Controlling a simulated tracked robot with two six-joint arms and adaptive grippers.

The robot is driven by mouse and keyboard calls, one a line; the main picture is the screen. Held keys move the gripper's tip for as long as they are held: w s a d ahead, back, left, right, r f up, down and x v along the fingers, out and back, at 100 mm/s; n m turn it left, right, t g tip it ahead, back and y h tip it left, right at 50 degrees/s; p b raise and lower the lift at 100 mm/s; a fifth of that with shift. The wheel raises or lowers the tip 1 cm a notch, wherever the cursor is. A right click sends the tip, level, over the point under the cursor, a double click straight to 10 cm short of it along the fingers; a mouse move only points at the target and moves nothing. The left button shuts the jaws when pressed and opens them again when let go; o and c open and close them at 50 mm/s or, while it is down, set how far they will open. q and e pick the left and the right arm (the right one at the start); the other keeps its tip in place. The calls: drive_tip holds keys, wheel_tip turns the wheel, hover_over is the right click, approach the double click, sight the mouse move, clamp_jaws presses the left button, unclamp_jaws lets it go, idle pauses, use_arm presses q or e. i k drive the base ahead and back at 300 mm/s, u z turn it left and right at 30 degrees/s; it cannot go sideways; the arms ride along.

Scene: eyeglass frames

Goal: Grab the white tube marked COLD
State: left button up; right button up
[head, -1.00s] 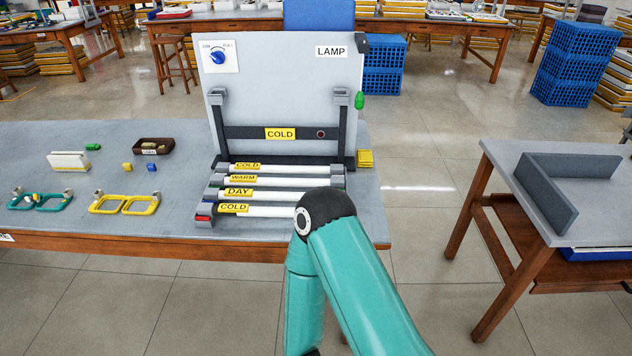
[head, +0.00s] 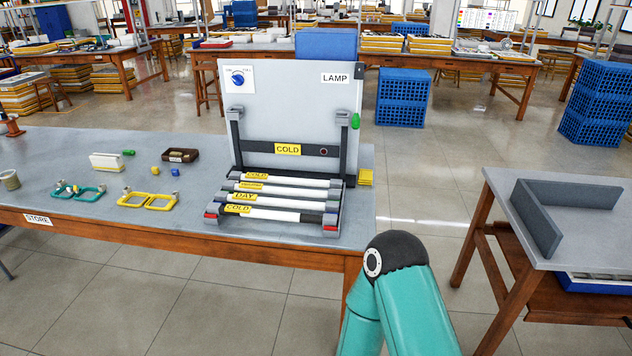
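Several white tubes with yellow labels lie side by side in a grey rack (head: 211,220) in front of the lamp panel (head: 290,110). The front tube marked COLD (head: 285,215) has red at its ends. Behind it lie a tube marked DAY (head: 290,202) and a tube whose label is too small to read now (head: 290,191). The rearmost tube is marked COLD too (head: 300,181). My teal arm shows at the lower right, in front of the table and apart from the tubes. Neither of my grippers is in view.
The panel has a blue dial (head: 238,77) and a COLD label (head: 288,149). Teal glasses (head: 88,193), yellow glasses (head: 146,201) and a dark tray (head: 180,155) lie left on the table. A side table (head: 595,245) with an angled grey piece stands right. Floor is clear between the tables.

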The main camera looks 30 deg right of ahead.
sight(234, 175)
drive_tip(key=z, duration=0.25)
drive_tip(key=i, duration=1)
